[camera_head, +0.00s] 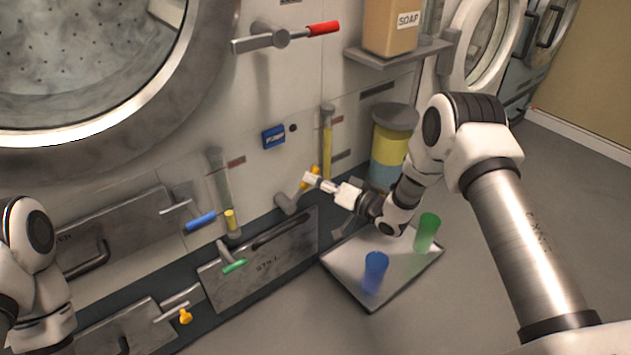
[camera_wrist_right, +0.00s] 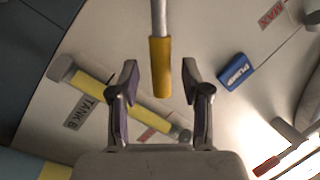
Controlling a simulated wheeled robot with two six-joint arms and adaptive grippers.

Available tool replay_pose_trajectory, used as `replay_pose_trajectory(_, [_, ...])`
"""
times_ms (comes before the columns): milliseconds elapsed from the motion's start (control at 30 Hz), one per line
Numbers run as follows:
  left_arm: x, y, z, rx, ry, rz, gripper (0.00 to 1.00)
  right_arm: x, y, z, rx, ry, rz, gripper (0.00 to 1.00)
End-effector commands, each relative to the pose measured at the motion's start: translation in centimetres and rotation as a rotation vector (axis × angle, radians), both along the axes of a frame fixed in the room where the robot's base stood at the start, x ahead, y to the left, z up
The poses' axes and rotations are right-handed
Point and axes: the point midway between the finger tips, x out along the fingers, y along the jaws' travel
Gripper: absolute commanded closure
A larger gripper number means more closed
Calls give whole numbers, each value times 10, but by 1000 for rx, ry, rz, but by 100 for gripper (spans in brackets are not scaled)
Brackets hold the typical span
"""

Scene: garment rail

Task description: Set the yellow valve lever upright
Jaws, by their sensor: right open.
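The yellow valve lever (camera_head: 315,171) is on the machine's lower front in the head view. It slants up and to the right from its grey pivot (camera_head: 287,203), partly hidden by my right gripper (camera_head: 312,180). In the right wrist view, the lever's yellow grip (camera_wrist_right: 160,62) on a grey rod points down between the two fingers of my right gripper (camera_wrist_right: 160,82). The fingers are open, with a gap on either side of the grip. My left arm shows at the left edge, but its gripper is out of view.
Blue (camera_head: 201,221), green (camera_head: 235,266) and orange-yellow (camera_head: 185,316) levers lie to the left. A tray (camera_head: 331,258) with a blue cup (camera_head: 375,267) and a green cup (camera_head: 427,231) is below my right arm. A yellow gauge tube (camera_head: 327,140) stands just above.

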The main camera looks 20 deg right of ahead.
Motion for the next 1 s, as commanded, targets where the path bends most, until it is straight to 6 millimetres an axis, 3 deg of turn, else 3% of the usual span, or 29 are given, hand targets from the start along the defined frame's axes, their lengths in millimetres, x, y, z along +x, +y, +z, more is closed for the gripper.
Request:
replay_pose_trajectory(133, [0, 0, -9, 0, 0, 0, 60, 15, 11, -2, 0, -1, 1, 53])
replay_pose_trajectory(367, [0, 0, -8, 0, -1, 0, 60, 18, 12, 0, 0, -1, -2, 53])
replay_pose_trajectory(400, [0, 0, -8, 0, -1, 0, 60, 18, 12, 0, 0, -1, -2, 56])
replay_pose_trajectory(533, [0, 0, -8, 0, -1, 0, 60, 17, 12, 0, 0, -1, -2, 100])
replay_pose_trajectory(1000, [0, 0, 3, 0, -1, 0, 60, 16, 15, 6, -47, -17, -2, 100])
